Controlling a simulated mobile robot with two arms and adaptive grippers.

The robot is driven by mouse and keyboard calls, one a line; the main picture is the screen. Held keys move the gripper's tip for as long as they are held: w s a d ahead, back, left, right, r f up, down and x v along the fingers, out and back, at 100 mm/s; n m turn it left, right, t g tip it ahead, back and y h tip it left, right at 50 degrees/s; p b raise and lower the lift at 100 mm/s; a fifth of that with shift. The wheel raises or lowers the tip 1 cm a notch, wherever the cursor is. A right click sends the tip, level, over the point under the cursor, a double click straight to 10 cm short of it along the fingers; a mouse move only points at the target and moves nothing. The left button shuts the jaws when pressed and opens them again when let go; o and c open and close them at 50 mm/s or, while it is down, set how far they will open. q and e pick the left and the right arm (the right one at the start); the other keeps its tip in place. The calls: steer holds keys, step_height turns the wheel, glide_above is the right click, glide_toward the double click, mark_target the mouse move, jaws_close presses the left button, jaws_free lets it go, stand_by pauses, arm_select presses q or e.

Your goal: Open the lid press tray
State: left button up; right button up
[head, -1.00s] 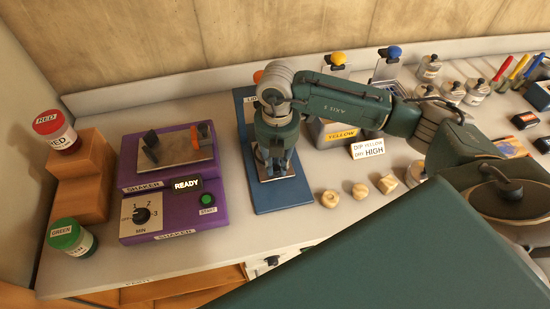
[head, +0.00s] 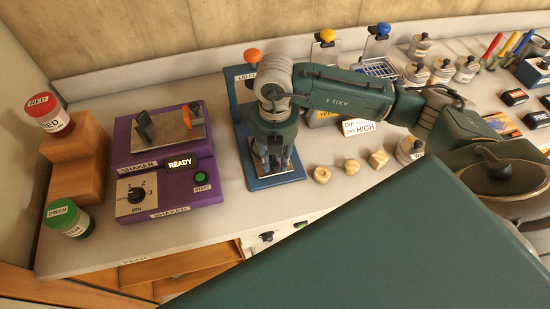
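The lid press (head: 240,112) is a blue stand with an orange knob (head: 252,56) on top, left of the middle of the counter in the head view. Its silver tray (head: 256,177) lies low over the blue base, close to the base's front edge. My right gripper (head: 273,166) points down over the tray, with its fingertips at or just above it. The gripper hides much of the tray and the press behind it. I cannot tell whether the fingers are shut or touch the tray. My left gripper is not in view.
A purple shaker (head: 165,196) reading READY stands left of the press. Beyond it are orange steps (head: 75,165) with red and green jars. Several small tan pieces (head: 350,166) lie right of the press. Dispensers and tins stand farther right. A drawer (head: 180,268) below the counter is open.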

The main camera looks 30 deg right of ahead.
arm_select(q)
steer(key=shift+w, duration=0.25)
arm_select(e)
step_height(320, 180, up, 12)
stand_by(0.6)
